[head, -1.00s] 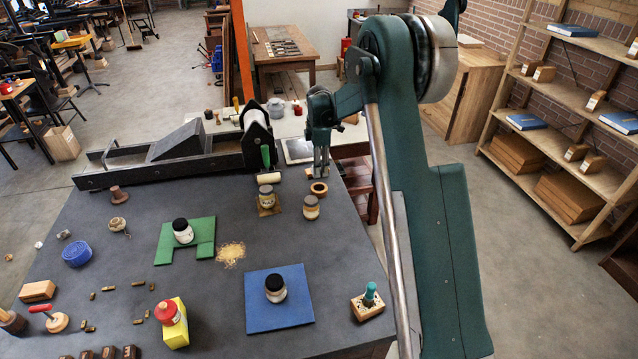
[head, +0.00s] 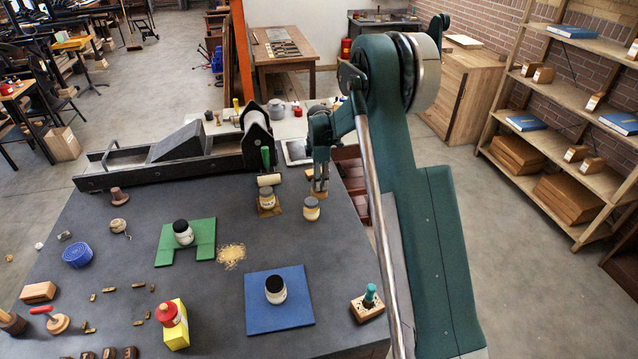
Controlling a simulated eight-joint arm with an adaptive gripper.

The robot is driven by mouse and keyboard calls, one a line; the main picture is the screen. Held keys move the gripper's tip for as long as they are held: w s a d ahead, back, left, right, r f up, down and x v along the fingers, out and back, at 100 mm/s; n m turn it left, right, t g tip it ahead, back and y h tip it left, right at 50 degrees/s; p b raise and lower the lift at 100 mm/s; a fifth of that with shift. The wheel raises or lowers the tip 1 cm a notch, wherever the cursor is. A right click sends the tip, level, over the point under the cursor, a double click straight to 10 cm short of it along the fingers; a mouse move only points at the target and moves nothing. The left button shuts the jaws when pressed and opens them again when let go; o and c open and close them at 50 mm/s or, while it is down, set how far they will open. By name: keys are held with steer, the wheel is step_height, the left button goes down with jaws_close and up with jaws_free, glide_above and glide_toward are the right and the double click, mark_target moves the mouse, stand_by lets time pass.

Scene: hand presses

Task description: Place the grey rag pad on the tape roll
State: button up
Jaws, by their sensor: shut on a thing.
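The tape roll (head: 318,192), a small tan ring, lies near the far right edge of the dark bench top. My gripper (head: 320,182) points down right over it, very close, and covers part of it. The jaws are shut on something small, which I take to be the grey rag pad. The pad is hard to make out between the fingers, and I do not see it clearly anywhere else. I cannot tell whether it touches the roll.
The black press (head: 180,155) lies behind and left. A blue mat (head: 260,317) with a jar and a wooden block (head: 362,311) are nearer.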

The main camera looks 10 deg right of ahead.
steer(key=shift+f, duration=0.45)
steer(key=shift+f, duration=0.2)
steer(key=o, duration=0.8)
steer(key=shift+r, duration=0.15)
step_height(320, 180, up, 12)
steer(key=shift+r+b, duration=0.1)
steer(key=shift+b, duration=0.2)
stand_by(0.5)
